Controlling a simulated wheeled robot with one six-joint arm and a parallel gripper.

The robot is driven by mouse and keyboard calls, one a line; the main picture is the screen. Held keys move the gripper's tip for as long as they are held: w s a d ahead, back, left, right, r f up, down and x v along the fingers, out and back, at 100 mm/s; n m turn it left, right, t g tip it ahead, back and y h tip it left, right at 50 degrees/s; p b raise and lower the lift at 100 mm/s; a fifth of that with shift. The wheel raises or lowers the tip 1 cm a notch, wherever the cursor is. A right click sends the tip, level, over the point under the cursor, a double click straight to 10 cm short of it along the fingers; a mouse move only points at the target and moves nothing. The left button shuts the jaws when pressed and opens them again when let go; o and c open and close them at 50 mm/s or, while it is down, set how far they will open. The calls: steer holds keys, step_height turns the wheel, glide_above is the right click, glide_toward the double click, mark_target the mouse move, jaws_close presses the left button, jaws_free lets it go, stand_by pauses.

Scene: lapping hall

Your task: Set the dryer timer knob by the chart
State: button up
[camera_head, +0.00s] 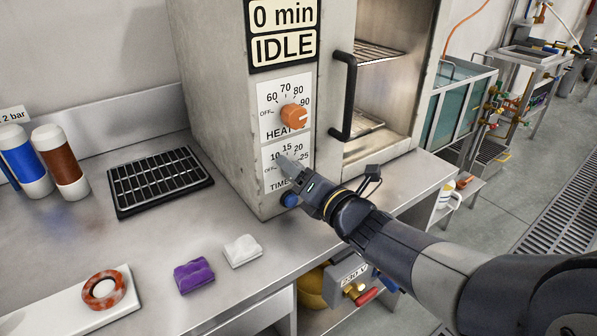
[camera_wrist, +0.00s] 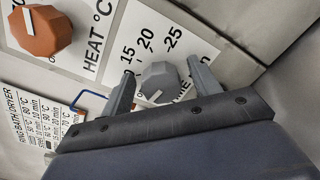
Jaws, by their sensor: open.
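The dryer (camera_head: 215,110) stands on the steel bench, its display (camera_head: 283,32) reading "0 min" and "IDLE". The grey timer knob (camera_wrist: 158,82) sits below the scale with 15, 20 and 25 in the wrist view; its white mark points down-left, away from those numbers. The chart (camera_wrist: 42,118), headed "RING BATH DRYER", lists temperatures and minutes, partly hidden by my gripper.
The orange heat knob (camera_head: 294,117) is just above the timer. A black rack (camera_head: 160,180), purple cloth (camera_head: 193,276) and white cloth (camera_head: 242,250) lie on the bench.

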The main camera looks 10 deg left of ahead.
steer(key=shift+a, duration=0.1)
steer(key=shift+c, duration=0.5)
steer(key=c, duration=0.9)
